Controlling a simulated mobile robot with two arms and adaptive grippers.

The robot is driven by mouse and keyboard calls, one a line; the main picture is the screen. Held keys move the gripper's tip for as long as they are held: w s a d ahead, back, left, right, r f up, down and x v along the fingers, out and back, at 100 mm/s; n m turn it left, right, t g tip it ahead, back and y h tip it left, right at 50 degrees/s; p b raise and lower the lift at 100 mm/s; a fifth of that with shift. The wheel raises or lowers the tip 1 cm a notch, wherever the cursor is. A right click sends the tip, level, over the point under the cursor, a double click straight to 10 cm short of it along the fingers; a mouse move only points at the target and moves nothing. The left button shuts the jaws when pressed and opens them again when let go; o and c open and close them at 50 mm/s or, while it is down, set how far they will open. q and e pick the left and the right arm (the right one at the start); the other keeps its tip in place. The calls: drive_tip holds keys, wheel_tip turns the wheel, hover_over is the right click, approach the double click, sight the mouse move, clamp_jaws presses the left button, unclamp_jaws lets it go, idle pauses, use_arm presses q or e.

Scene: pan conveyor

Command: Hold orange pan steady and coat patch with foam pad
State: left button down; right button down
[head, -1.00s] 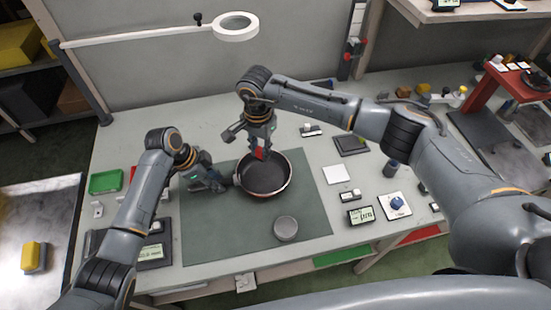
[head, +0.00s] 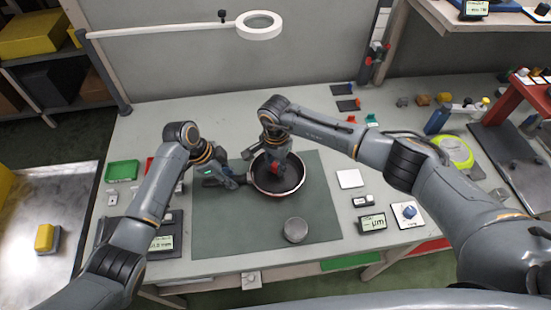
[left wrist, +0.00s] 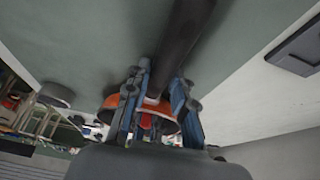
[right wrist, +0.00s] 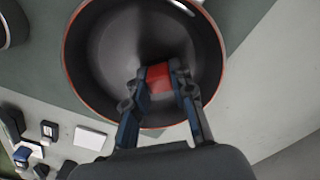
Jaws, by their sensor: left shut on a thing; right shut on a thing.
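The pan (head: 298,190) has a dark inside and an orange-red rim, and sits on the green mat. My left gripper (head: 232,181) is shut on its dark handle at the pan's left; the handle (left wrist: 185,40) and orange outside (left wrist: 115,103) show in the left wrist view. My right gripper (head: 276,158) points down into the pan, shut on a red-and-grey block, seemingly the foam pad (right wrist: 158,76). The block is over the pan's inside, near the rim in the right wrist view. I cannot tell whether it touches the pan floor. No coated patch can be made out.
A grey round cup (head: 295,230) stands on the green mat (head: 225,235) in front of the pan. A white square (head: 350,178), a display reading µm (head: 372,222) and a blue-knob device (head: 407,214) lie to the right. A green tray (head: 122,170) is at left.

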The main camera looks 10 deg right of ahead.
sight(280, 182)
drive_tip(key=s, duration=0.3)
drive_tip(key=shift+s+r, duration=0.2)
drive_tip(key=shift+r, duration=0.05)
drive_tip(key=shift+w+r, duration=0.1)
drive_tip(key=shift+w, duration=0.1)
drive_tip(key=w, duration=0.3)
drive_tip(key=shift+w+f, duration=0.1)
drive_tip(key=shift+f, duration=0.25)
drive_tip(key=shift+d, duration=0.35)
drive_tip(key=shift+s+r, duration=0.1)
drive_tip(key=shift+s, duration=1.7)
drive_tip(key=shift+w, duration=1.95)
drive_tip(key=shift+s+r, duration=0.15)
drive_tip(key=shift+r, duration=3.75)
drive_tip(key=shift+a, duration=0.1)
